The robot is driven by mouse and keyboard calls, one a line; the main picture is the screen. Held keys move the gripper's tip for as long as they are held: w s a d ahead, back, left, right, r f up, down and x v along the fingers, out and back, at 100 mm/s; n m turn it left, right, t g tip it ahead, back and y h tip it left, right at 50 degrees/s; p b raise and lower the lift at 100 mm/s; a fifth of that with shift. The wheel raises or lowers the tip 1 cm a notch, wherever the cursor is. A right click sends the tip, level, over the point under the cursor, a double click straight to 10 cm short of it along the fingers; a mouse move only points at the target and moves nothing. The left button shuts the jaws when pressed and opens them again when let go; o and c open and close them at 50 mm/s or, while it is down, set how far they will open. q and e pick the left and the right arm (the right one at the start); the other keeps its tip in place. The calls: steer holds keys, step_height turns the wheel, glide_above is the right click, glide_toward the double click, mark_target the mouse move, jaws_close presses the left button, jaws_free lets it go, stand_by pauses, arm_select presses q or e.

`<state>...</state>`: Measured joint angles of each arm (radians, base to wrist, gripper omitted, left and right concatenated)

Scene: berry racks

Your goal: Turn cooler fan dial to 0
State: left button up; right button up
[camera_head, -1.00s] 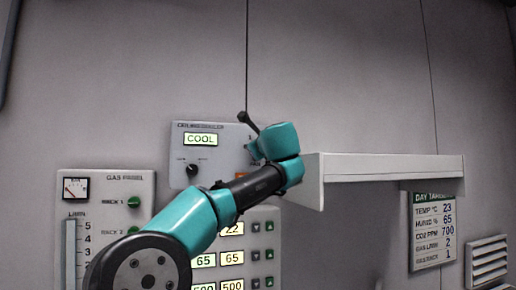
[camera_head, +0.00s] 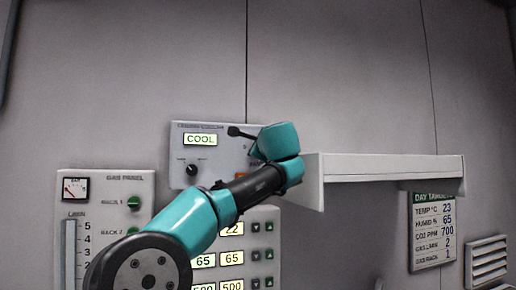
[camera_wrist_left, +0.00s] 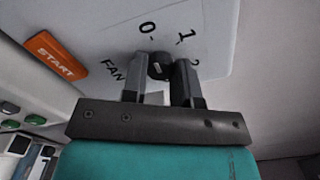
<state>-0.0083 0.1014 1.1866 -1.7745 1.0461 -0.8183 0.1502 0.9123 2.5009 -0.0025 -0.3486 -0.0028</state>
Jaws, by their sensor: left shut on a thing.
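The cooler control panel (camera_head: 217,146) is on the wall, with a lit COOL display (camera_head: 200,139). In the left wrist view, my left gripper (camera_wrist_left: 160,82) is shut on the dark fan dial (camera_wrist_left: 159,65), with a finger on each side. Marks 0, 1 and 2 lie around the dial, and FAN is printed beside it. I cannot clearly tell which mark the dial points to. My right gripper is in neither view.
An orange START button (camera_wrist_left: 55,55) is near the dial. A second black knob (camera_head: 192,169) is on the panel's left. A white shelf (camera_head: 390,168) is close to the right of my wrist. The gas panel (camera_head: 107,200) is at lower left.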

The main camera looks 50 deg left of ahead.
arm_select(q)
steer(key=o, duration=0.9)
steer(key=shift+d, duration=0.1)
steer(key=v, duration=1.7)
steer(key=shift+s, duration=0.15)
steer(key=shift+d, duration=0.1)
